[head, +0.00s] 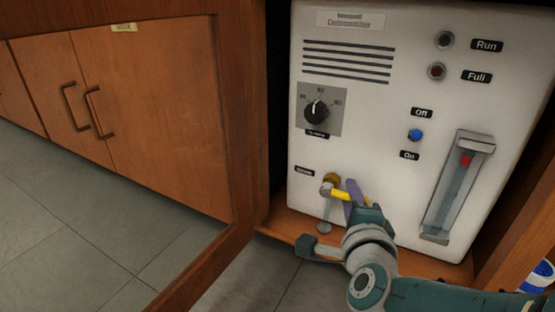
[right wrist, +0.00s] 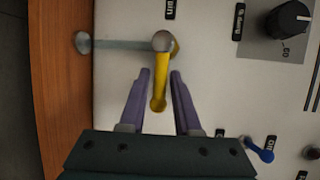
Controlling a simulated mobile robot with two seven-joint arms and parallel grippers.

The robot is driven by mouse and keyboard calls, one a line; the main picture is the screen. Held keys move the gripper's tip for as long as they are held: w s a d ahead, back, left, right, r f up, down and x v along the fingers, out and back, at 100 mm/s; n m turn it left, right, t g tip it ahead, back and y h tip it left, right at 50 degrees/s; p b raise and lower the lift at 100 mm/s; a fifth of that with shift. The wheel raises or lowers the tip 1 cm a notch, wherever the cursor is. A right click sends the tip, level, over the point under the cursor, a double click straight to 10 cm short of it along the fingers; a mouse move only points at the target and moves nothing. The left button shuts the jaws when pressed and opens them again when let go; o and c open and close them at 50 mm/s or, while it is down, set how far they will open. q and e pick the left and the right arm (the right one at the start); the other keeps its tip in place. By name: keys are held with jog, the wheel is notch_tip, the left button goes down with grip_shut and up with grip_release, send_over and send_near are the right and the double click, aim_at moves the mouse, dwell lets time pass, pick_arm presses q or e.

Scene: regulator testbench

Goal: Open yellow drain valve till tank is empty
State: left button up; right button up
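A white dehumidifier (head: 400,85) stands in an open wooden cabinet. The yellow drain valve handle (head: 341,194) is low on its front, beside a metal drain spout (head: 324,228). In the right wrist view the yellow handle (right wrist: 160,80) points toward my gripper, and the spout (right wrist: 120,44) runs left from its pivot. My right gripper (head: 352,190) is at the handle. Its purple fingers (right wrist: 160,76) are apart, one on each side of the handle, with visible gaps. A sight gauge (head: 457,190) with a red float (head: 465,160) near its top is on the right. My left gripper is not in view.
A dial (head: 317,111) and a blue Off/On switch (head: 415,135) sit above the valve. The Run (head: 444,40) and Full (head: 437,71) lamps look dark. A wooden cabinet frame (head: 240,130) stands close left. A blue and white object (head: 540,276) is at lower right.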

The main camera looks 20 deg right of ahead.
grip_shut()
dwell(1.0)
